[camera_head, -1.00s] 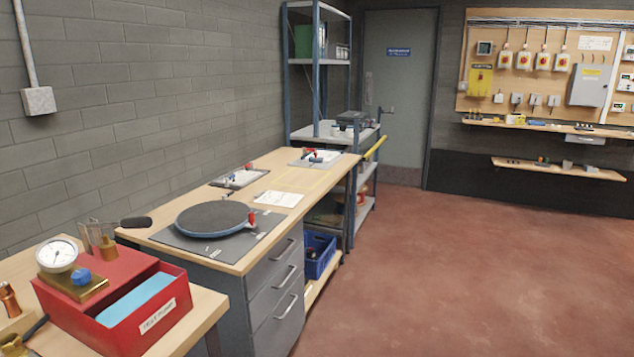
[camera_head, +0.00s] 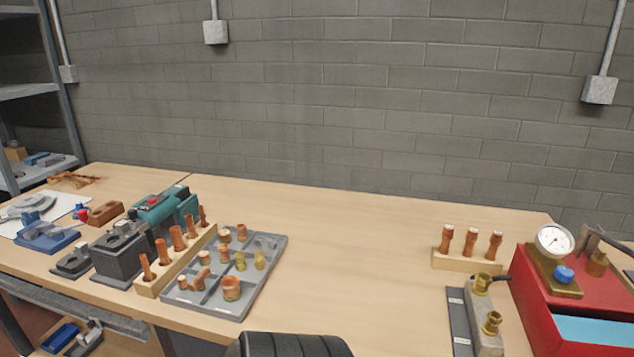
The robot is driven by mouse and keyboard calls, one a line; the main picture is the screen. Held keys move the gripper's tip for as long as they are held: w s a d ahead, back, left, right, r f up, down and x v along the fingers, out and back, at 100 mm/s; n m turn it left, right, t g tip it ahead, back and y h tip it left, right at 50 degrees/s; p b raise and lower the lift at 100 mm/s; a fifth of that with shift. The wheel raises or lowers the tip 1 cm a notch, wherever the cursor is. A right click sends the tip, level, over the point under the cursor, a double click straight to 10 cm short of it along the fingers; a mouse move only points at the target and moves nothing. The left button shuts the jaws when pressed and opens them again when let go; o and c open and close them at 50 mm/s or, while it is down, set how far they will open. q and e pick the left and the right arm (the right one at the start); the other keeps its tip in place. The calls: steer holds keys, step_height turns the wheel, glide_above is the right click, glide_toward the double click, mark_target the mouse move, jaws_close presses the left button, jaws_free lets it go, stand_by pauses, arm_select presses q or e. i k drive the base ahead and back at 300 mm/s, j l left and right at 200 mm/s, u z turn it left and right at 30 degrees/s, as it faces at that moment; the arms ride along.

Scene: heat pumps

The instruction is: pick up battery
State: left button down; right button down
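I cannot make out a battery for certain. A teal and dark tool (camera_head: 160,208) with a red spot stands on the left part of the workbench, behind a dark grey block-shaped thing (camera_head: 122,252). Neither of my grippers shows in the head view. A black ribbed, rounded shape (camera_head: 290,345) is cut off by the bottom edge, and I cannot tell what it is.
The wooden bench (camera_head: 350,235) runs along a grey block wall. A grey tray (camera_head: 215,307) holds copper and brass fittings. A wooden rack (camera_head: 465,262) holds copper pieces. A red box (camera_head: 528,300) with a gauge stands right. The bench middle is clear.

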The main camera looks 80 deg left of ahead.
mark_target(181, 192)
steer(key=u, duration=3.4)
